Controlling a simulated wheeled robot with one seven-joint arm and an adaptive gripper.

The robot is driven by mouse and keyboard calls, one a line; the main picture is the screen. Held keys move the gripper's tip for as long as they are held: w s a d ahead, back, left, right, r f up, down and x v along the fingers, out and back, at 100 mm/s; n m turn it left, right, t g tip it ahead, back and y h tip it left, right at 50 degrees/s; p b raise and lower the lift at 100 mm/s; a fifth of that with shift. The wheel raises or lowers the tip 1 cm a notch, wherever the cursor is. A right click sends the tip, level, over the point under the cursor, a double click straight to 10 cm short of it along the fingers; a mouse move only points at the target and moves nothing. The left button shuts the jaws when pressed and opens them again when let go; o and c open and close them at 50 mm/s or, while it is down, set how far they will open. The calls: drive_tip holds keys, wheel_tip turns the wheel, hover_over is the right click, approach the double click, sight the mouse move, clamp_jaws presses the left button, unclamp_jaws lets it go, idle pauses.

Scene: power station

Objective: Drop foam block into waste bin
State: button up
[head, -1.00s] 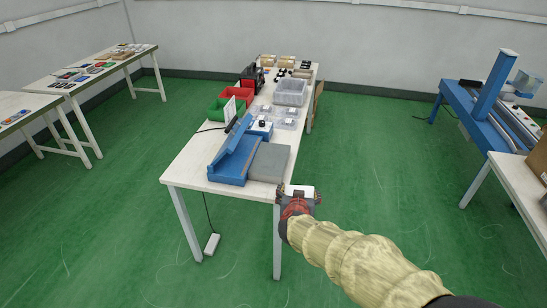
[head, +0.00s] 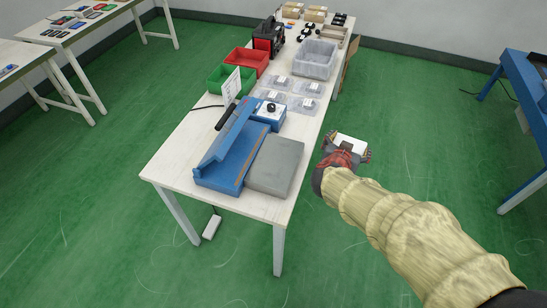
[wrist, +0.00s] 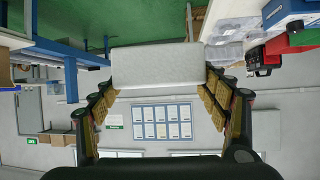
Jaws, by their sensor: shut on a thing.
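My gripper (head: 345,154) is shut on a pale white foam block (head: 351,142), held in the air to the right of the long white table. In the wrist view the block (wrist: 156,66) spans the space between the two fingers of my gripper (wrist: 160,90). The fingers sit at its left and right ends. No waste bin can be made out in these frames.
The white table (head: 173,168) carries a blue hinged device (head: 230,160), a grey slab (head: 275,165), green (head: 232,80) and red (head: 246,61) bins and a clear grey bin (head: 315,60). Green floor (head: 420,150) is open to the right, up to a blue bench (head: 525,120).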

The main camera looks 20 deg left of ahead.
drive_tip(key=s+a+n+y+b, duration=0.1)
drive_tip(key=s+a, duration=0.5)
drive_tip(key=a, duration=0.4)
drive_tip(key=s+a+b, duration=0.1)
drive_tip(key=s+a, duration=0.5)
drive_tip(key=a, duration=0.4)
drive_tip(key=w+a+f+b, duration=0.1)
drive_tip(key=w+f, duration=0.1)
drive_tip(key=w, duration=0.2)
drive_tip(key=w+a+f+b, duration=0.1)
drive_tip(key=w+a+f, duration=0.1)
drive_tip(key=w+f, duration=0.1)
drive_tip(key=w+a+f+b, duration=0.1)
drive_tip(key=w+f, duration=0.2)
drive_tip(key=w, duration=0.2)
drive_tip(key=shift+a, duration=0.15)
drive_tip(key=shift+w+a+f+b, duration=0.2)
drive_tip(key=shift+w+f+b, duration=0.2)
drive_tip(key=shift+w+f, duration=0.15)
drive_tip(key=shift+c, duration=0.2)
drive_tip(key=shift+f+b, duration=0.65)
drive_tip(key=shift+f, duration=0.8)
drive_tip(key=shift+f, duration=0.15)
drive_tip(key=o, duration=0.8)
drive_tip(key=shift+o, duration=0.5)
